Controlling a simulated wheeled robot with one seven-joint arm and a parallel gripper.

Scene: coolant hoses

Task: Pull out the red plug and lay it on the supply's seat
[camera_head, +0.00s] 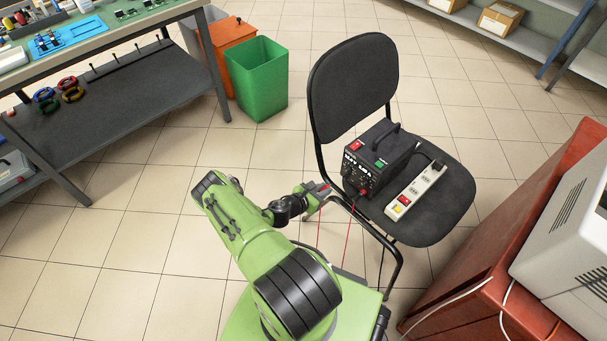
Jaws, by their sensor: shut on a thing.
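The black supply (378,163) stands on the black seat (436,221) of a chair. My gripper (324,188) is left of the supply, by the seat's left edge and apart from the supply's front. It is shut on a small red piece that looks like the red plug (326,186), mostly hidden by the fingers. A thin red cable hangs below the gripper, and another red length hangs near the seat's front edge. A red spot (363,192) shows low on the supply's front; I cannot tell whether it is a socket or a plug.
A white power strip (416,191) lies on the seat, right of the supply. The chair's backrest (352,85) rises behind. A red cabinet (500,270) is at the right. A green bin (258,80) and a workbench are at the left. Bare seat shows at the front right.

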